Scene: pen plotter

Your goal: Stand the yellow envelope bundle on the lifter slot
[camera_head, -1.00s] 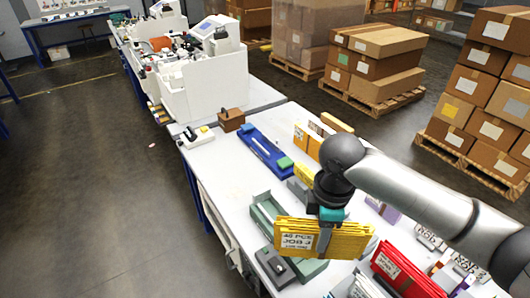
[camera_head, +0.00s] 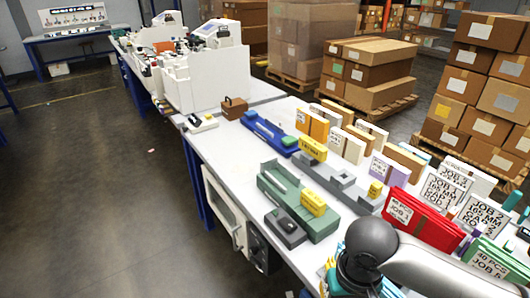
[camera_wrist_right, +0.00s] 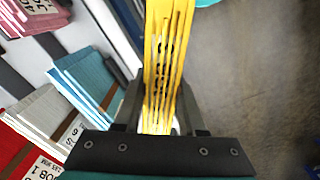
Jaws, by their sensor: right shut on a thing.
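The yellow envelope bundle (camera_wrist_right: 166,60) shows in the right wrist view as several yellow layers seen edge-on. My right gripper (camera_wrist_right: 158,98) is shut on it, with one dark finger on each side. In the head view my right arm's dark joint (camera_head: 368,250) is at the bottom right, and the gripper and held bundle are not clearly visible there. A green tray-like fixture (camera_head: 270,187), a grey fixture (camera_head: 348,187) and a blue fixture (camera_head: 268,134) stand on the table. I cannot tell which has the lifter slot. My left gripper is not in view.
A red bundle (camera_head: 424,218) and several cards and envelopes crowd the table's right side. A dark grey box (camera_head: 286,228) sits beside the green fixture. In the wrist view, a blue bundle (camera_wrist_right: 88,80) lies left of the gripper. Floor shows on the right.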

